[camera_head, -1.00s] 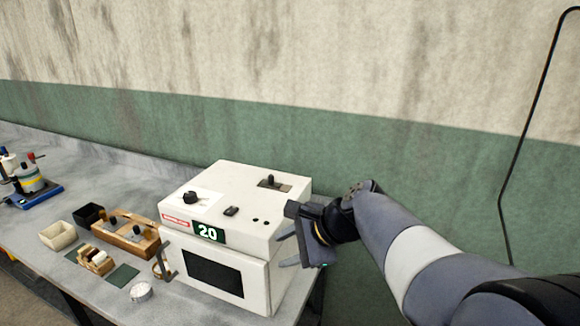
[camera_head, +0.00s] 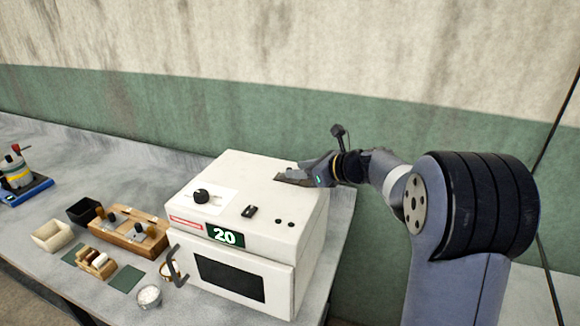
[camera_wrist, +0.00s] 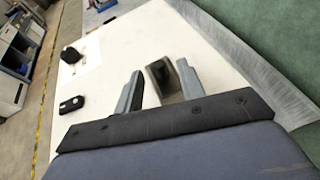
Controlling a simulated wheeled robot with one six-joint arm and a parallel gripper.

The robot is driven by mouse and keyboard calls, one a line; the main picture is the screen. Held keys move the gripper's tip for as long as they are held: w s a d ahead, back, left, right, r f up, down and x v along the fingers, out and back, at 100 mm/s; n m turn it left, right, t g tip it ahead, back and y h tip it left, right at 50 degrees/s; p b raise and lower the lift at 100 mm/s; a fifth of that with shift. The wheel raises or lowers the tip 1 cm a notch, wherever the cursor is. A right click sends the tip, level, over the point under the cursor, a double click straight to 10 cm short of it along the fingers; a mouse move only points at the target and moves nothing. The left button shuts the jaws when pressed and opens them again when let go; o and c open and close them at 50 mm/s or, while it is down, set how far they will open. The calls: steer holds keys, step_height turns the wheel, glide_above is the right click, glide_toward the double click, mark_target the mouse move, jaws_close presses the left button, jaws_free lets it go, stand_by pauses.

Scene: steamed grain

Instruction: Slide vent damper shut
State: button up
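A white oven-like box (camera_head: 258,185) stands on the grey bench. Its vent damper (camera_wrist: 163,88) is a small grey-brown slot plate with a dark knob (camera_wrist: 158,69), set in the back right of the box top. In the head view my gripper (camera_head: 285,178) covers the damper and comes in from the right, low over the top. In the wrist view my gripper (camera_wrist: 158,80) is open, with one finger on each side of the slot. The knob shows between the fingertips. Whether a finger touches it, I cannot tell.
The box top also carries a round black dial (camera_head: 202,196) and a black switch (camera_head: 249,211). A hook-shaped handle (camera_head: 175,267) sticks out at the front left. A wooden rack (camera_head: 130,232), small bins and a white-filled dish (camera_head: 149,296) lie left. The wall is close behind.

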mark_target(289, 168)
steer(key=shift+p+x, duration=0.3)
steer(key=shift+x, duration=1.75)
steer(key=shift+c, duration=0.5)
jaws_close()
